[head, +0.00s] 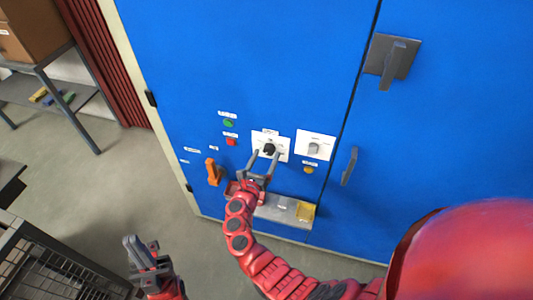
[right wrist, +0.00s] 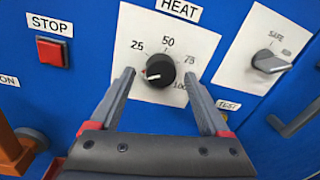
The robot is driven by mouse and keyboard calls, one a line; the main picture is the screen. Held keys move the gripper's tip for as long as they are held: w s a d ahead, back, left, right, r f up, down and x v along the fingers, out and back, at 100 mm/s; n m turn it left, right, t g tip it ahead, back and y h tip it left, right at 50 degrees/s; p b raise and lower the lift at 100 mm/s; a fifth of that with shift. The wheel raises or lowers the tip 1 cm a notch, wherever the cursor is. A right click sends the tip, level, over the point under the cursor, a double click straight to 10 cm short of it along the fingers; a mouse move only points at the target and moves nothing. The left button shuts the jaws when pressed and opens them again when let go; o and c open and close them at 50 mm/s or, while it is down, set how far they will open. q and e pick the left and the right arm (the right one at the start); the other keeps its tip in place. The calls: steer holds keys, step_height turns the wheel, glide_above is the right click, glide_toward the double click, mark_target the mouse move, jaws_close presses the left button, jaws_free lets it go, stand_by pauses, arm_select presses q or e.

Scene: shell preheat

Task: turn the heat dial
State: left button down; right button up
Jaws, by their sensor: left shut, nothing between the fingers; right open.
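The heat dial (head: 269,148) is a black round knob on a white plate on the blue cabinet. In the right wrist view the dial (right wrist: 158,70) sits below the HEAT label, with 25, 50, 75 and 100 printed around it. Its reddish pointer mark is at the lower left of the knob, below the 25. My right gripper (head: 265,156) is open in front of the dial. In the right wrist view its fingers (right wrist: 159,75) show on either side of the knob, with visible gaps. My left gripper (head: 140,247) is shut and empty, low at the left, away from the cabinet.
A second plate with a grey knob (head: 314,148) is right of the dial. A red STOP button (right wrist: 53,52), a green button (head: 228,123) and an orange handle (head: 213,172) are to the left. A yellow button (head: 308,170) and a ledge (head: 270,212) are below.

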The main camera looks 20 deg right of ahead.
steer(key=shift+w+d, duration=0.4)
jaws_close()
